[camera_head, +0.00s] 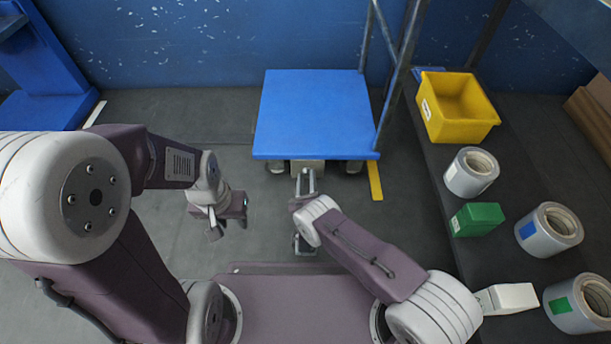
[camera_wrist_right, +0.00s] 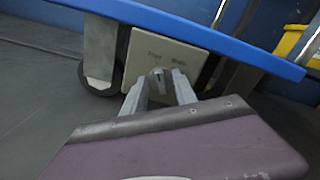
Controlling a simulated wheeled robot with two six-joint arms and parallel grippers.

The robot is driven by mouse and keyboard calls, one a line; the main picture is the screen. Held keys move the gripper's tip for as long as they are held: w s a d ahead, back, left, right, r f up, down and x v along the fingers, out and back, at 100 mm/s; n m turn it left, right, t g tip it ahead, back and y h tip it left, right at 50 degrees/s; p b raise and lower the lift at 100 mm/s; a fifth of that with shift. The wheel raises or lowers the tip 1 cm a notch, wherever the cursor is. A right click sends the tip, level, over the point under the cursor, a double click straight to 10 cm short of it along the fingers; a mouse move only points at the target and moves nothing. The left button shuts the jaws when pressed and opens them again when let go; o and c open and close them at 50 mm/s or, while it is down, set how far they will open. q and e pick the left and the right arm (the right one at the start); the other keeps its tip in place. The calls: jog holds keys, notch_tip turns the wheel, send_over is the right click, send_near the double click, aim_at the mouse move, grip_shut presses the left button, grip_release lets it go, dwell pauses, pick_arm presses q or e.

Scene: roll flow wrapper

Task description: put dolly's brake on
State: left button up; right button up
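The dolly (camera_head: 315,110) has a flat blue platform and a grey rail at its right side. Under its near edge is a beige brake box (camera_head: 307,166). In the right wrist view the brake box (camera_wrist_right: 165,58) carries two words, the left like "Free", the right like "Brake", and a small grey lever (camera_wrist_right: 157,73) below them, near the left word. My right gripper (camera_wrist_right: 161,88) is in front of the box with its fingers apart on either side of the lever; contact cannot be told. My left gripper (camera_head: 228,228) hangs over the floor, left of the dolly, fingers apart and empty.
A dark bench (camera_head: 435,160) on the right holds a yellow bin (camera_head: 457,122), a green box (camera_head: 478,219), a white box (camera_head: 507,298) and several film rolls (camera_head: 548,229). A yellow floor strip (camera_head: 375,180) lies by the dolly. Floor to its left is clear.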

jog(key=shift+c, duration=0.3)
grip_shut()
jog(key=shift+m, duration=0.4)
jog(key=m+p, duration=0.1)
jog(key=m, duration=0.3)
jog(key=shift+d+r+m+p, duration=0.1)
jog(key=shift+m+p, duration=0.25)
jog(key=shift+m, duration=0.05)
jog(key=m+p, duration=0.1)
jog(key=m, duration=0.5)
jog(key=shift+d, duration=0.15)
jog(key=shift+m, duration=0.3)
